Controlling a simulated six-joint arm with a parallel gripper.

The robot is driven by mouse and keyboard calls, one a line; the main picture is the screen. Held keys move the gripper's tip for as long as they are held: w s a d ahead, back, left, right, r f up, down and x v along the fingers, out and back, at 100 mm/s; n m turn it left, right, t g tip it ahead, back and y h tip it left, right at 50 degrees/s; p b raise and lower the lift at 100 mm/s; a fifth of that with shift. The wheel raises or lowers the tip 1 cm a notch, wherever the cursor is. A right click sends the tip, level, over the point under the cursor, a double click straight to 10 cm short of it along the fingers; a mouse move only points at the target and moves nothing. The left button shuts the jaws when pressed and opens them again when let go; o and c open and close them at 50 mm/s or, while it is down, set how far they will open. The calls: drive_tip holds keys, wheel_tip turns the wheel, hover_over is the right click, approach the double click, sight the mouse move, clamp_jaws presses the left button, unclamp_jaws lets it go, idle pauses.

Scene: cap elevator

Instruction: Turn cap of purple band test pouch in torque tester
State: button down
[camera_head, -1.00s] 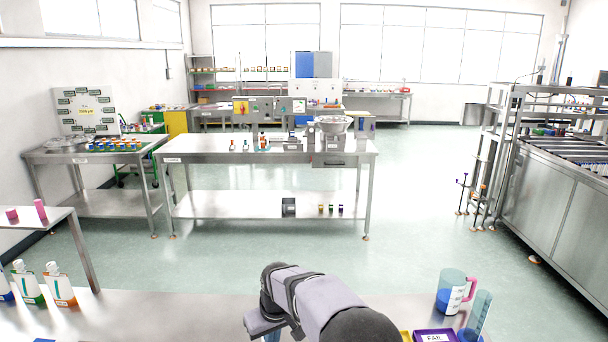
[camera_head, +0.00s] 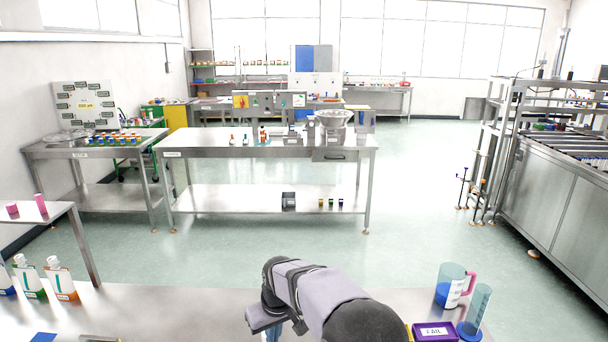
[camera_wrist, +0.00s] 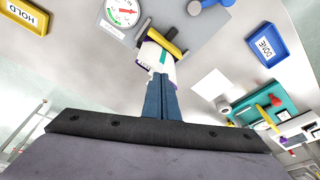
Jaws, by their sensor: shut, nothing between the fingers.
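In the wrist view a white pouch (camera_wrist: 152,58) with purple at its edges sits at the grey torque tester (camera_wrist: 190,22), by a yellow bar (camera_wrist: 163,42). The tester's round dial (camera_wrist: 122,12) has a red pointer. My gripper (camera_wrist: 160,78) is shut, its blue fingers together. Its tips overlap the lower end of the pouch in this view; I cannot tell whether they touch it. The pouch's cap is not clearly visible. In the head view my arm hides the tester and pouch.
A yellow HOLD tray (camera_wrist: 27,17) and a blue DONE tray (camera_wrist: 268,46) lie either side. A teal tray (camera_wrist: 262,105) lies at right. In the head view a purple FAIL tray (camera_head: 436,331), a jug (camera_head: 450,287) and a cylinder (camera_head: 477,308) stand right; several pouches (camera_head: 60,278) stand left.

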drive_tip(key=p+v, duration=0.2)
drive_tip(key=v, duration=0.1)
drive_tip(key=w+p+v, duration=0.1)
drive_tip(key=p+v, duration=0.1)
drive_tip(key=shift+a+r, duration=0.3)
drive_tip(key=s+d+f+m+g+h, duration=0.1)
drive_tip(key=s+d+f, duration=0.2)
drive_tip(key=s, duration=0.3)
drive_tip(key=s+d+f+g, duration=0.1)
drive_tip(key=s+d+f, duration=0.2)
drive_tip(key=s, duration=0.3)
drive_tip(key=s+d+f+m+g+h, duration=0.1)
drive_tip(key=s+d+f+g, duration=0.15)
drive_tip(key=s, duration=0.25)
drive_tip(key=s+d+r+m+b, duration=0.1)
drive_tip(key=s+d+m+b, duration=0.1)
drive_tip(key=s+d, duration=0.95)
drive_tip(key=d+r+m+t, duration=0.1)
drive_tip(key=d+r+m+t+b, duration=0.1)
drive_tip(key=r, duration=0.1)
drive_tip(key=shift+s+d+r+y, duration=0.1)
drive_tip(key=shift+s+d+y, duration=0.05)
drive_tip(key=shift+d+y, duration=0.15)
